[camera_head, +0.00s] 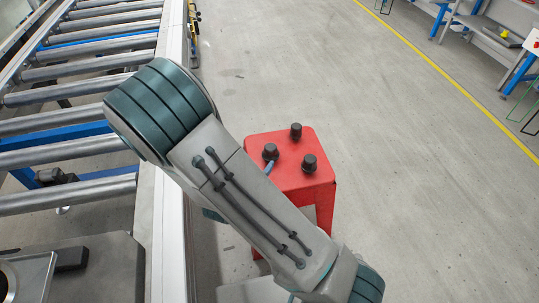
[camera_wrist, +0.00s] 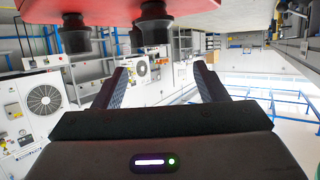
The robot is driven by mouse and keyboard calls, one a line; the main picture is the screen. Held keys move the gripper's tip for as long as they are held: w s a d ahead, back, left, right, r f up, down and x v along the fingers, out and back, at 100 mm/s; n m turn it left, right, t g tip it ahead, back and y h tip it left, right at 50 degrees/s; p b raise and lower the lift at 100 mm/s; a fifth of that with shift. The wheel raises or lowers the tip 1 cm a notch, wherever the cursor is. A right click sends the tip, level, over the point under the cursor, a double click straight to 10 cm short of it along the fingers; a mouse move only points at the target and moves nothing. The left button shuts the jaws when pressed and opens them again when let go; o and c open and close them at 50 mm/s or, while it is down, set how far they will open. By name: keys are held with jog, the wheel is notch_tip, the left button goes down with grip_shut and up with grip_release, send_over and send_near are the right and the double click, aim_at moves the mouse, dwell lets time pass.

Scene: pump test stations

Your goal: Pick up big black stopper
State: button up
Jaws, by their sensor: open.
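Three black stoppers stand upright on a red stool (camera_head: 318,190): one at the back (camera_head: 296,131), one at the left (camera_head: 270,152) and one at the right front (camera_head: 309,163). The left and right-front ones look wider than the back one, but I cannot tell surely which is biggest. The wrist view is upside down; the stool (camera_wrist: 105,12) is at its top edge, with a stopper at the left (camera_wrist: 75,36) and a large-looking one nearer the middle (camera_wrist: 153,28). My gripper (camera_wrist: 160,74) is open and empty, apart from the stoppers. My arm hides it in the head view.
A roller conveyor (camera_head: 80,75) with a pale side rail runs along the left. Grey floor lies open to the right of the stool, up to a yellow line (camera_head: 450,83). Workbenches (camera_head: 490,35) stand at the far upper right.

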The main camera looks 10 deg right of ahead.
aim_at(270, 148)
jog(key=b+x, duration=0.2)
jog(key=x, duration=0.5)
jog(key=shift+w+f, duration=0.2)
jog(key=shift+w, duration=0.1)
jog(key=b+x, duration=0.1)
jog(key=x, duration=0.2)
jog(key=b+x, duration=0.1)
jog(key=x, duration=0.1)
jog(key=shift+s+d+b, duration=0.3)
jog(key=shift+d+b, duration=0.05)
jog(key=shift+d, duration=0.05)
jog(key=shift+w+d, duration=0.15)
jog(key=shift+w, duration=0.2)
jog(key=shift+c, duration=0.4)
jog(key=c, duration=0.8)
